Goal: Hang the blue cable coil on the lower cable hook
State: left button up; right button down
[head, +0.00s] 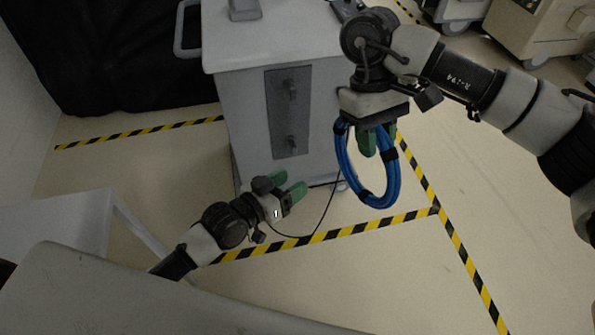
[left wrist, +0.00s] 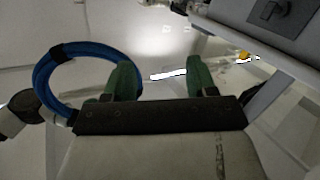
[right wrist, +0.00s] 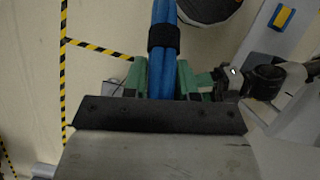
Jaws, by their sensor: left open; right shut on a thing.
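The blue cable coil (head: 392,185) has black bands and hangs as an upright loop from my right gripper (head: 372,138), right of the cart. That gripper is shut on it; the right wrist view shows the blue strands (right wrist: 162,75) between its green fingers. The cart's dark panel carries an upper cable hook (head: 290,86) and a lower cable hook (head: 291,141), both small and dim. The coil is apart from both. My left gripper (head: 285,187) is open and empty, low in front of the cart. The coil also shows in the left wrist view (left wrist: 40,78).
The pale cart (head: 235,110) has a side handle (head: 181,30) and a grey box on top. A thin black cable (head: 325,215) runs near my left gripper. A white table frame (head: 85,215) stands at left. Taped floor at right is clear; other carts (head: 540,30) stand behind.

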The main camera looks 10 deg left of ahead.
pick_arm(q)
jog(key=h, duration=0.2)
send_near(338, 150)
jog(key=shift+m, duration=0.4)
jog(key=x, duration=1.2)
jog(key=shift+c, duration=0.5)
jog(key=c, duration=0.9)
jog(key=shift+r, duration=0.1)
grip_shut()
pick_arm(e)
jog(key=c, duration=0.8)
grip_release()
